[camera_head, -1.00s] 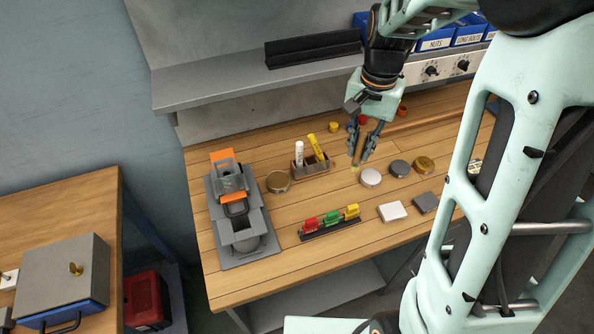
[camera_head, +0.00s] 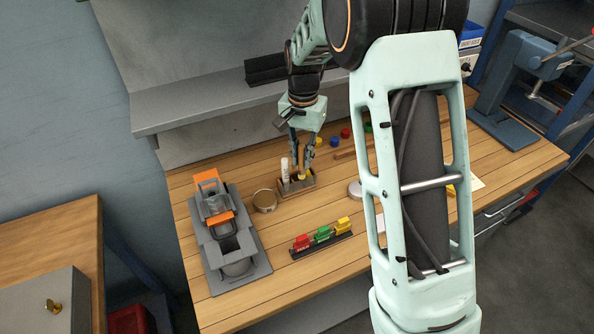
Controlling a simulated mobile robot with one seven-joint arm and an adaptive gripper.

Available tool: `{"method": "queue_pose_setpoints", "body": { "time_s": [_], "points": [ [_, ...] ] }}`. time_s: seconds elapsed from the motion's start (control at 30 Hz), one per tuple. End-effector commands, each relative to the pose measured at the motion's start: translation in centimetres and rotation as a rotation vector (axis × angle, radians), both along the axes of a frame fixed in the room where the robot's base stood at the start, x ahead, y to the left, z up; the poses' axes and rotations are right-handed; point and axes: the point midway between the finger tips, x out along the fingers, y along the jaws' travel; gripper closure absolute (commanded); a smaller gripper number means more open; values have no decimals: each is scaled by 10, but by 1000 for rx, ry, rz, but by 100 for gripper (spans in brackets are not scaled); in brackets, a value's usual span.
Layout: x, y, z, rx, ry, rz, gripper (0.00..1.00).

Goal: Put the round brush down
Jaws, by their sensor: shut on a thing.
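My gripper (camera_head: 301,168) points down over the wooden holder (camera_head: 297,187) on the bench, its fingers close together. The round brush was the slim brown piece between my fingers in the earlier frame; now the fingers mostly hide what they grip, and I cannot tell whether its lower end is inside the holder. A white marker (camera_head: 285,168) stands upright in the holder's left part, beside my fingers. A yellow piece (camera_head: 302,176) shows low at the fingertips; I cannot tell whether it is the yellow marker or the brush's end.
A round tin (camera_head: 265,200) stands left of the holder. A rack with red, green and yellow pieces (camera_head: 321,238) lies in front. A grey fixture with orange parts (camera_head: 229,236) stands at left. My arm hides much of the bench's right side.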

Motion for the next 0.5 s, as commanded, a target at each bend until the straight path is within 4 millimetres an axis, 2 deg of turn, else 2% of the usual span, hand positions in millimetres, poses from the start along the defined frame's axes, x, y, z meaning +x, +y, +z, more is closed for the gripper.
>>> {"method": "queue_pose_setpoints", "body": {
  "time_s": [0.03, 0.27, 0.5],
  "points": [
    [4, 3, -7, 0, -1, 1, 100],
    [11, 10, -19, 1, -1, 2, 100],
    [14, 12, -51, 1, -1, 1, 100]
  ]
}}
